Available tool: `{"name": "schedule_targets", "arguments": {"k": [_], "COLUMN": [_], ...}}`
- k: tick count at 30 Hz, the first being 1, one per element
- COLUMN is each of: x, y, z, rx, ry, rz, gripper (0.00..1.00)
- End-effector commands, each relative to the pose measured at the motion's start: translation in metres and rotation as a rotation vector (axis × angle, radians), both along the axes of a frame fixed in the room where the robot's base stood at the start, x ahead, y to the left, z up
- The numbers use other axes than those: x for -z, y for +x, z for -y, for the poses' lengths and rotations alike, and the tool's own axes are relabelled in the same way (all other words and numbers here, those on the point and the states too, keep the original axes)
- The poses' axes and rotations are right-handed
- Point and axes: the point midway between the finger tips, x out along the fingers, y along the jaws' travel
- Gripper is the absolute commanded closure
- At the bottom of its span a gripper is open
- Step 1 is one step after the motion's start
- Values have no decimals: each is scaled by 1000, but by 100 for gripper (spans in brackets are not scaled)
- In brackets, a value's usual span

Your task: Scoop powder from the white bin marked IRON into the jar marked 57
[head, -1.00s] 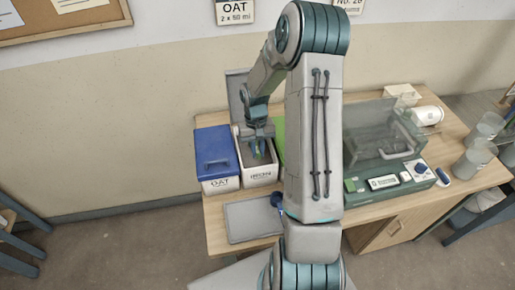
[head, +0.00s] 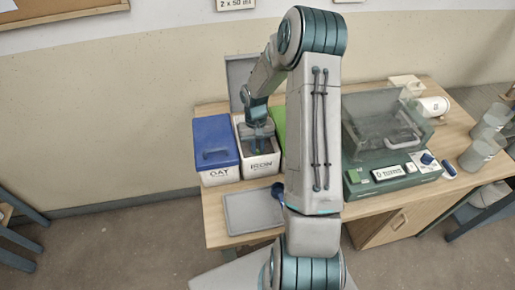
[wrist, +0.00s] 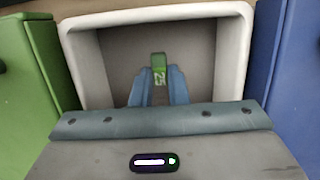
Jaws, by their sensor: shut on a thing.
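The open white bin marked IRON (head: 261,166) stands on the table between a blue-lidded bin and a green one. My gripper (head: 257,148) reaches down into it. In the wrist view the blue fingers (wrist: 158,90) are shut on a green piece marked 25 (wrist: 158,68), seemingly a scoop handle, inside the white bin (wrist: 80,50). The scoop's bowl and any powder are hidden. No jar with a readable 57 shows. A white jar (head: 433,106) lies at the right, its mark too small to read.
A grey tray (head: 252,212) and dark blue scoop (head: 278,190) lie in front. A clear-covered scale (head: 395,175) and translucent cups (head: 476,154) are right.

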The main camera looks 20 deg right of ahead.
Motion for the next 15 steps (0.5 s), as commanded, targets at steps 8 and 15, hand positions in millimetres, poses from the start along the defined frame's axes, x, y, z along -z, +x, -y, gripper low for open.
{"name": "schedule_targets", "arguments": {"k": [8, 15], "x": [2, 7], "y": [20, 31], "z": [4, 6], "rx": [0, 0], "ry": [2, -8], "rz": [0, 32], "gripper": [100, 100]}}
